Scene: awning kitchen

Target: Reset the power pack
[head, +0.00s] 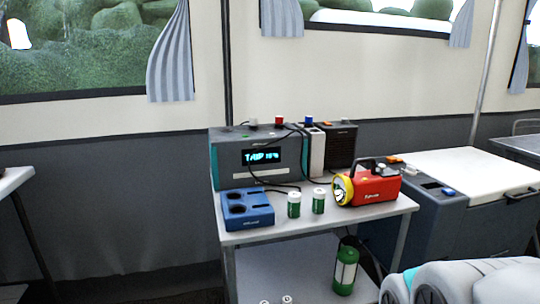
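The power pack (246,166) is a grey and teal box at the back left of a small grey table. Its lit blue display (261,157) seems to read "TRIP" with smaller characters after it. Knobs or plugs, one of them red (279,120), stand on its top, and dark cables hang across its front. No reset control can be made out at this size. My gripper is not visible in the head view.
On the table (268,237) are a blue holder (247,213), two green-and-white cells (294,204), a red lantern (372,187), and white and dark boxes behind. A green bottle (345,270) stands on the shelf below. A cooler (480,186) stands right.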

